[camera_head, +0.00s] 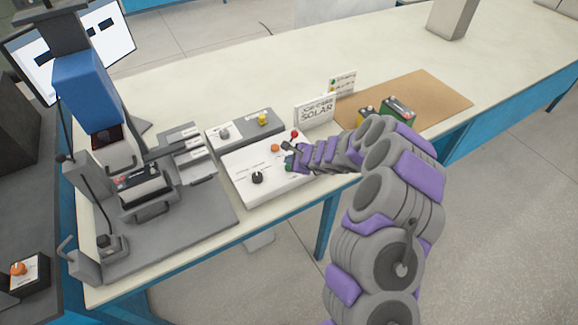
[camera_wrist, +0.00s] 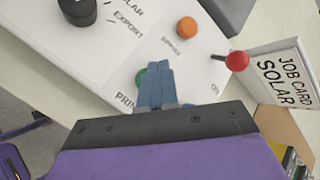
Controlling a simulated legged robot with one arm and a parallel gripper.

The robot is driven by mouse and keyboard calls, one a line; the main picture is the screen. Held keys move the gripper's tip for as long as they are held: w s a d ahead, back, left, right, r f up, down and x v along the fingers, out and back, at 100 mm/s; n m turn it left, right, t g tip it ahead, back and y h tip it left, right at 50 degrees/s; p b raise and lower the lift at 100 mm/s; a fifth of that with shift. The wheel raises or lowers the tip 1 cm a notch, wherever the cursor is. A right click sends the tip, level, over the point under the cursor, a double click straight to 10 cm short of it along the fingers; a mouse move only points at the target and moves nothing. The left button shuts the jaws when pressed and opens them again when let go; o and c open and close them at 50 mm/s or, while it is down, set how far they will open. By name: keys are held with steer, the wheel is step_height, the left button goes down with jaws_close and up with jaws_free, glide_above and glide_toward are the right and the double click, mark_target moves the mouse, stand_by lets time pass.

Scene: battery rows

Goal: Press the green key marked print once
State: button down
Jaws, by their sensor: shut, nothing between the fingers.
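The green key (camera_wrist: 140,78) sits on the white control panel (camera_head: 238,193), next to lettering that begins "PRIN" in the wrist view. My gripper's shut fingers (camera_wrist: 156,84) are at the key and cover its right part in that view. I cannot tell whether they touch it or hover over it. In the head view my gripper (camera_head: 290,160) reaches in from the right over the panel, and only a little green shows by its tip. Nothing is between the fingers.
The panel also has a black knob (camera_head: 257,178), an orange button (camera_head: 275,148) and a red-tipped lever (camera_wrist: 236,60). A "JOB CARD SOLAR" sign (camera_head: 315,112) stands behind. A grey machine (camera_head: 100,130) is at left. Batteries (camera_head: 398,108) stand on a brown mat (camera_head: 435,90) at right.

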steer(key=shift+s+f+b, duration=0.1)
steer(key=shift+f+b, duration=0.75)
steer(key=shift+b, duration=0.1)
stand_by(0.9)
stand_by(0.3)
steer(key=shift+r+p, duration=0.65)
steer(key=shift+r, duration=0.3)
step_height(320, 180, up, 5)
steer(key=p, duration=0.3)
steer(key=shift+p, duration=0.3)
stand_by(0.4)
